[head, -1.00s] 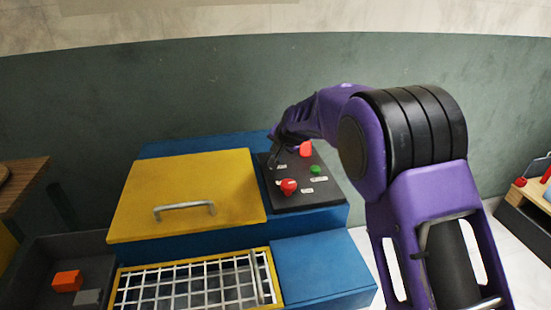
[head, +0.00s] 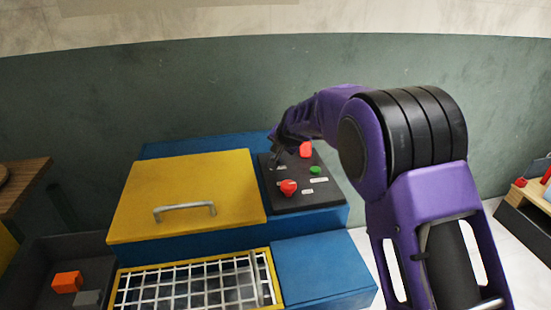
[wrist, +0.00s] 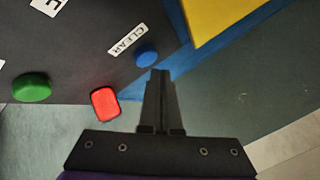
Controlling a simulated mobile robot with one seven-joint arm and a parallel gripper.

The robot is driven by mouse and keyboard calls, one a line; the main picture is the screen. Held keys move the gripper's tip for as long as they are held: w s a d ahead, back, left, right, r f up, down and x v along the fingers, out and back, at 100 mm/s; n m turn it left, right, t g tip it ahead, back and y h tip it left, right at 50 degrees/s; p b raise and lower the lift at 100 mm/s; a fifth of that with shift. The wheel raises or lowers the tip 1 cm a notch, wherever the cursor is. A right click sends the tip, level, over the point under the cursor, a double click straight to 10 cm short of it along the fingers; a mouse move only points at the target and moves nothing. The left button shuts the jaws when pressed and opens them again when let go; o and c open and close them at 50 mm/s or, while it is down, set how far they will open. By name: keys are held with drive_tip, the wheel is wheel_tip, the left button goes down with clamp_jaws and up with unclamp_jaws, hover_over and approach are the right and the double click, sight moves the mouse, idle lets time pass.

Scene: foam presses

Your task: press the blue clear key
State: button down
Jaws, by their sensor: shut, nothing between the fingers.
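The blue clear key (wrist: 147,54) is a small round button on the dark control panel (head: 325,198), beside a white label reading CLEAR (wrist: 127,40). In the head view I cannot make the key out; my gripper is over that corner of the panel. My gripper (wrist: 161,73) is shut and empty. In the wrist view its fingertips appear just below and slightly right of the blue key. In the head view my gripper (head: 276,158) is at the panel's far left corner. I cannot tell whether it touches anything.
A red block-shaped key (wrist: 105,102) and a green button (wrist: 32,87) sit close by on the panel. A red knob (head: 288,187) stands nearer the front. The yellow lid (head: 185,190) with a handle lies left of the panel. A white grid (head: 195,285) is in front.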

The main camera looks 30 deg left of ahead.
idle(0.7)
drive_tip(key=shift+f+b, duration=0.3)
drive_tip(key=shift+f, duration=0.1)
drive_tip(key=shift+f+b, duration=0.4)
drive_tip(key=shift+f, duration=0.2)
idle(0.7)
drive_tip(key=shift+r, duration=0.15)
drive_tip(key=shift+r+p, duration=0.7)
drive_tip(key=shift+r, duration=0.15)
drive_tip(key=shift+r+p, duration=1.7)
drive_tip(key=shift+r, duration=0.85)
